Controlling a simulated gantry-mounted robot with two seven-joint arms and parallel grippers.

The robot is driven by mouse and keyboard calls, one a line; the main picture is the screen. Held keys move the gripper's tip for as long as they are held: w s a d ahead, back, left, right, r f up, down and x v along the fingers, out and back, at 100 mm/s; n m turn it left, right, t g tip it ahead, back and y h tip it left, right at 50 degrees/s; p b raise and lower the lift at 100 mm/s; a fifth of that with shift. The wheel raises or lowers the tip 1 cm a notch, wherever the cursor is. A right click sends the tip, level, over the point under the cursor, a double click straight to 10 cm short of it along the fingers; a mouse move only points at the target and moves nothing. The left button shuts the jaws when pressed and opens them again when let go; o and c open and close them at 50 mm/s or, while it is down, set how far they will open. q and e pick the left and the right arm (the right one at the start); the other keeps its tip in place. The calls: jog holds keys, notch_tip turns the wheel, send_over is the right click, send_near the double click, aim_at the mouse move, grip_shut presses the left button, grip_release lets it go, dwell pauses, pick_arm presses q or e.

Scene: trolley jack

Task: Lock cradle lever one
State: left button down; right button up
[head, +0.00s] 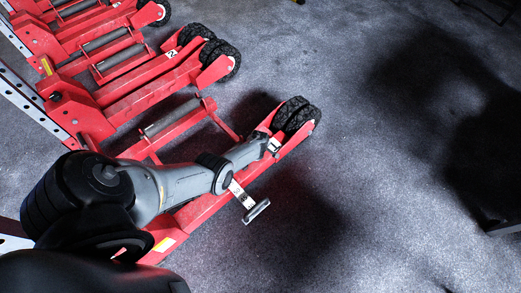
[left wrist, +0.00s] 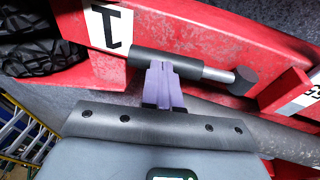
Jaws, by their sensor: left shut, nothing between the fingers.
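Cradle lever one appears in the left wrist view as a black sleeve, a silver rod (left wrist: 217,74) and a black end knob. It lies along the red jack arm beside a white plate marked 1 (left wrist: 109,27). My left gripper (left wrist: 162,66) is shut and empty, its purple fingertips at the black sleeve; I cannot tell whether they touch it. In the head view my left gripper (head: 271,145) is at the wheel end of the nearest red jack arm (head: 205,208), and the lever is too small there to make out. My right gripper is not in view.
Black wheels (head: 297,115) sit at the end of the nearest arm. A metal T-shaped pedal (head: 256,211) sticks out toward the front. More red arms with wheels and grey rollers (head: 172,117) stand behind.

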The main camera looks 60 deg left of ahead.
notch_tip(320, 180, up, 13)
jog(key=p, duration=1.3)
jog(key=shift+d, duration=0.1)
